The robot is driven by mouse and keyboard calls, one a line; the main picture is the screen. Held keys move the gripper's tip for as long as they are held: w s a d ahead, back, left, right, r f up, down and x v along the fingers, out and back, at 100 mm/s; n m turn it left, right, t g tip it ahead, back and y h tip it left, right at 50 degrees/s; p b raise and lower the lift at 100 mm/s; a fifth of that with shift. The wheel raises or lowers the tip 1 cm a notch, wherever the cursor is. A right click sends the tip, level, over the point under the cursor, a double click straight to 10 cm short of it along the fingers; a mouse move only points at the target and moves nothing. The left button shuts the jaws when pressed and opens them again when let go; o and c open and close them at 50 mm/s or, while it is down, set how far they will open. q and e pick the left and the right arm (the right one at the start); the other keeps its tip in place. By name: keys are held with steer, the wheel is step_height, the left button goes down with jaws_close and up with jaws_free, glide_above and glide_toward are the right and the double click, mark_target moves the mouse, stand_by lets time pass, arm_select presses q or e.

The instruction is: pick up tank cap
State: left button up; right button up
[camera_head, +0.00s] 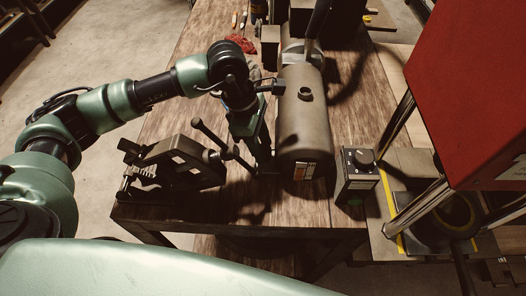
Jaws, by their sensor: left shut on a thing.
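The grey-brown cylindrical tank (303,128) lies lengthwise on the wooden workbench, with its near end facing me. A dark round fitting (305,93) sits on top of it; I cannot tell if it is an open port. My left gripper (265,165) points down just left of the tank's near end, close to the bench top. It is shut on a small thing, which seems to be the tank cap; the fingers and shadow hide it. My right gripper is not in view.
A dark bench vise (175,165) with a long handle stands left of my gripper. A small box with a black knob (358,170) sits right of the tank. A large red machine (470,90) fills the right. A red cloth (240,43) lies at the back. Bare bench (350,100) shows right of the tank.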

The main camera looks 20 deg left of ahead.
mark_target(269, 150)
arm_select(q)
step_height(269, 150, up, 4)
steer(key=shift+r+b, duration=0.15)
steer(key=shift+b, duration=0.7)
steer(key=s+a+b, duration=0.1)
steer(key=a+b, duration=0.1)
steer(key=a, duration=0.4)
steer(key=s+a+b, duration=0.2)
steer(key=a, duration=0.4)
steer(key=s+a+b, duration=0.2)
steer(key=a+b, duration=0.1)
steer(key=a, duration=0.3)
steer(key=shift+s+r, duration=0.1)
steer(key=shift+r, duration=0.05)
steer(key=shift+s+a+r, duration=0.1)
steer(key=shift+a+r, duration=0.1)
steer(key=shift+d+p+v, duration=0.2)
steer(key=shift+p+v, duration=0.8)
steer(key=shift+v, duration=0.5)
